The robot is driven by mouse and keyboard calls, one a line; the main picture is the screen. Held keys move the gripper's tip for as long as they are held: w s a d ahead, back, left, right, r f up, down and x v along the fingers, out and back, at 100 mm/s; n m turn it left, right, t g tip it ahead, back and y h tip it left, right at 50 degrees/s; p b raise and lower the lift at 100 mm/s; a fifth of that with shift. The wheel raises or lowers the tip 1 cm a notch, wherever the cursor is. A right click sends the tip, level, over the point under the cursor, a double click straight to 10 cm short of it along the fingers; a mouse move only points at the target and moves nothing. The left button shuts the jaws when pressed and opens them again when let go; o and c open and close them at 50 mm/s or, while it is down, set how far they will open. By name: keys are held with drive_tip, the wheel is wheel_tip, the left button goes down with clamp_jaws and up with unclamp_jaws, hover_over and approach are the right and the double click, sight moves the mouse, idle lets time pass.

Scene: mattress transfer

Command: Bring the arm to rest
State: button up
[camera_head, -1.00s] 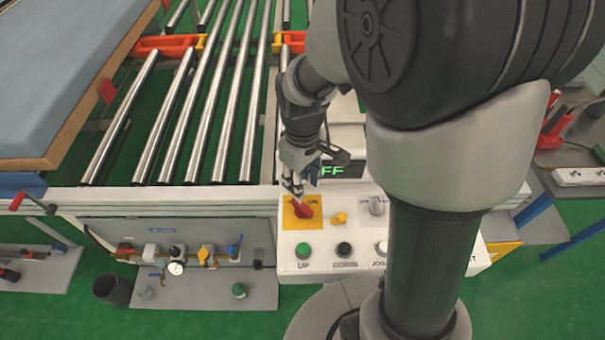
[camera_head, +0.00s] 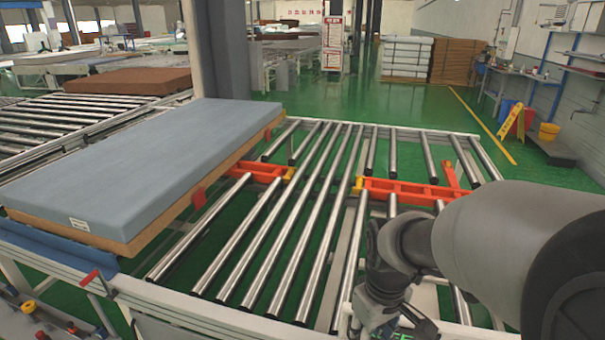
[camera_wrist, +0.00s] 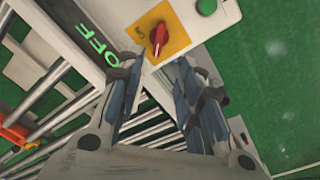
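In the wrist view my gripper (camera_wrist: 157,72) is open, its two fingers apart with nothing between them. A red rotary switch (camera_wrist: 158,38) on a yellow plate (camera_wrist: 177,40) lies just beyond the fingertips, apart from them as far as I can tell. A green-lit display reading OFF (camera_wrist: 98,46) is beside it on the white control panel. In the head view my arm reaches in from the lower right, its wrist at the bottom edge; the fingertips are hard to make out there.
A roller conveyor (camera_head: 262,232) with orange brackets (camera_head: 400,190) fills the middle. A blue-grey mattress (camera_head: 140,160) on a wooden base lies at the left. A green button (camera_wrist: 206,6) is on the panel. Open green floor (camera_head: 400,115) lies behind the conveyor.

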drive_tip(key=s+r+m+t, duration=0.2)
drive_tip(key=s+r, duration=0.2)
drive_tip(key=s, duration=0.3)
drive_tip(key=s+r+m+t+b, duration=0.1)
drive_tip(key=s+r+m+t, duration=0.1)
drive_tip(key=s+r, duration=0.3)
drive_tip(key=shift+s+r+m, duration=0.2)
drive_tip(key=shift+s+m, duration=0.2)
drive_tip(key=shift+s, duration=0.7)
